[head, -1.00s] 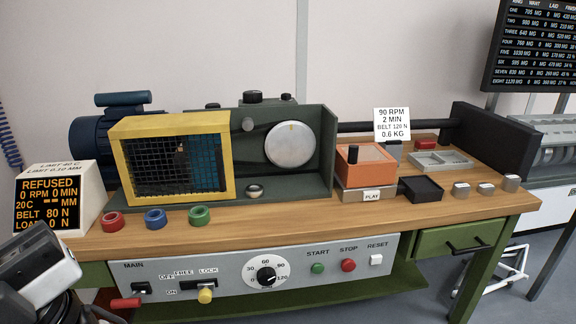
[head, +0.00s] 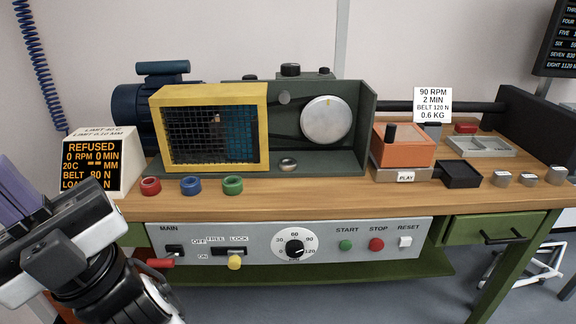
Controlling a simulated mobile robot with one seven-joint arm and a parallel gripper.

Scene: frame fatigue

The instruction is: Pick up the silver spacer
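A silver ring (head: 288,164), the likely silver spacer, lies on the green base of the machine, below the round silver disc (head: 326,119) and right of the yellow-framed guard. A red ring (head: 150,187), a blue ring (head: 191,186) and a green ring (head: 232,185) lie in a row on the wooden bench top in front of the guard. My gripper (head: 17,198) is at the far left edge, well apart from the silver ring and partly cut off. Purple finger-like parts show, but their opening cannot be made out.
The yellow mesh guard (head: 210,88) and the display box (head: 100,150) stand between the left edge and the silver ring. An orange block (head: 404,147), black tray (head: 461,174) and several silver cylinders (head: 501,178) are at the right. Bare bench top (head: 320,191) lies in front of the ring.

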